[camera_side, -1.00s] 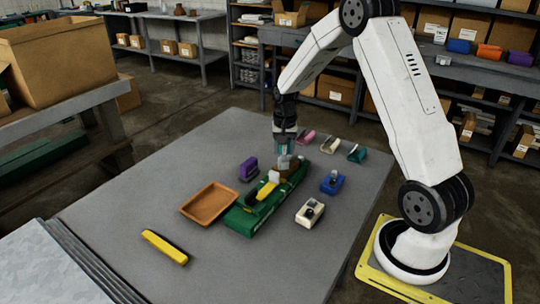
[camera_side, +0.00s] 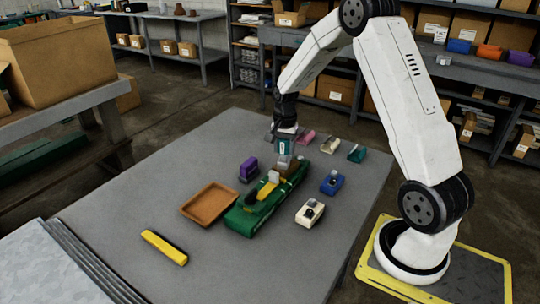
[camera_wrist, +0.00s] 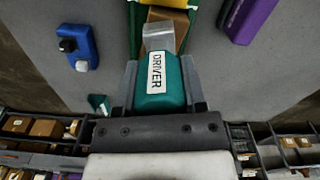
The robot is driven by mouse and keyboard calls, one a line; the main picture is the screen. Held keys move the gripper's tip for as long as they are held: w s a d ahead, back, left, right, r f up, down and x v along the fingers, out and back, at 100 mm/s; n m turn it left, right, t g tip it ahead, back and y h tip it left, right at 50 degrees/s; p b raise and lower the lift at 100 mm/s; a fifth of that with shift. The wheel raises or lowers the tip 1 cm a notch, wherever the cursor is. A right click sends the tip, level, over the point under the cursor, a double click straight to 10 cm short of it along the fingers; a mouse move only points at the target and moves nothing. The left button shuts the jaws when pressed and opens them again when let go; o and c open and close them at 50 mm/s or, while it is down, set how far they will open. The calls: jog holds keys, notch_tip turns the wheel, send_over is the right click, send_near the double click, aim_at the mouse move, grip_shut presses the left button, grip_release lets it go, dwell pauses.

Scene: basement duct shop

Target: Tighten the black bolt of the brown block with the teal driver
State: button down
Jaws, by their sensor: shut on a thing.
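My gripper (camera_side: 284,142) is shut on the teal driver (camera_wrist: 158,88), which bears a white label reading DRIVER. The driver's grey tip (camera_wrist: 160,38) extends from its front and overlaps the brown block (camera_wrist: 178,17) in the wrist view. Whether they touch, I cannot tell. The brown block (camera_side: 295,168) sits toward the far end of a long green base (camera_side: 243,219). A yellow piece (camera_side: 266,188) lies on that base nearer the camera. I cannot make out the black bolt; the driver and gripper cover that area.
A purple block (camera_side: 249,169) and an empty orange-brown tray (camera_side: 208,203) stand left of the base. A blue block (camera_side: 332,183) and a cream block (camera_side: 310,212) stand right. Several small blocks sit behind. A yellow bar (camera_side: 164,248) lies front left on open grey tabletop.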

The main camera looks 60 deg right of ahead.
jog(key=shift+m, duration=1.9)
jog(key=m, duration=0.2)
jog(key=shift+m, duration=0.4)
jog(key=shift+n, duration=0.9)
jog(key=shift+r, duration=0.1)
jog(key=shift+r, duration=2.4)
